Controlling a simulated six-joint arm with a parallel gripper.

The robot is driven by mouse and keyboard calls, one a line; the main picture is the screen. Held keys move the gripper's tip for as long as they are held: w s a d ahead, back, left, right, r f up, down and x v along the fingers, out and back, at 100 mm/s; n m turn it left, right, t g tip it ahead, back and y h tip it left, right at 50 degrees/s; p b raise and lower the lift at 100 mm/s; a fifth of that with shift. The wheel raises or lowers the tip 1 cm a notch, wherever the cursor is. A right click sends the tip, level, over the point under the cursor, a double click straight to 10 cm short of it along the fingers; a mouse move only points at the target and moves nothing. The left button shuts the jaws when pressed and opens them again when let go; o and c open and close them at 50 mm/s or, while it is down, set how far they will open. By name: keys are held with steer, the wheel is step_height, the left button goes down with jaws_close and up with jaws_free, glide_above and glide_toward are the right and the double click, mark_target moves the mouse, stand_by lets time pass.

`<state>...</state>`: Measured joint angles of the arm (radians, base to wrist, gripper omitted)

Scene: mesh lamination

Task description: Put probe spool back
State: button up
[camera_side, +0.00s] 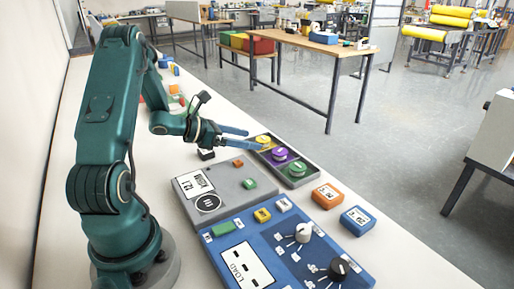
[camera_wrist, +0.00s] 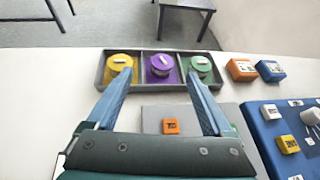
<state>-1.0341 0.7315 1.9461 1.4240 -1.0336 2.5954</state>
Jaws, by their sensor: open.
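A dark grey tray (camera_side: 308,181) with three compartments lies on the bench; it also shows in the wrist view (camera_wrist: 148,86). In the wrist view a yellow spool (camera_wrist: 121,62) sits in the left compartment, a purple spool (camera_wrist: 160,65) in the middle and a green spool (camera_wrist: 201,63) in the right. Each has a pale tag on top. I cannot tell which is the probe spool. My gripper (camera_side: 250,138) is open and empty, its blue fingers close to the yellow end of the tray. In the wrist view the fingers (camera_wrist: 159,74) point toward the tray.
A grey panel (camera_side: 222,208) with small orange and green blocks lies in front of the tray. A blue panel (camera_side: 275,238) with knobs stands beside it. An orange box (camera_side: 327,196) and a blue box (camera_side: 357,220) lie right of the tray. A wooden table (camera_side: 310,42) stands beyond the bench.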

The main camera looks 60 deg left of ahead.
steer(key=d+r+n+g+y, duration=0.2)
steer(key=r+n+y, duration=0.3)
steer(key=n, duration=0.5)
steer(key=d+r+n+g+y, duration=0.1)
steer(key=d+r+n+y, duration=0.15)
steer(key=r+n, duration=0.55)
steer(key=s+d+f+n+g+h, duration=0.1)
steer(key=s+d+n+g+h, duration=0.1)
steer(key=s+d+n, duration=0.6)
steer(key=s+d+f+n+g+h, duration=0.2)
steer(key=s+d+n+h, duration=0.1)
steer(key=s+d+n, duration=0.5)
steer(key=d+n, duration=0.1)
steer(key=n, duration=0.2)
steer(key=shift+s+f, duration=0.25)
steer(key=shift+h, duration=0.25)
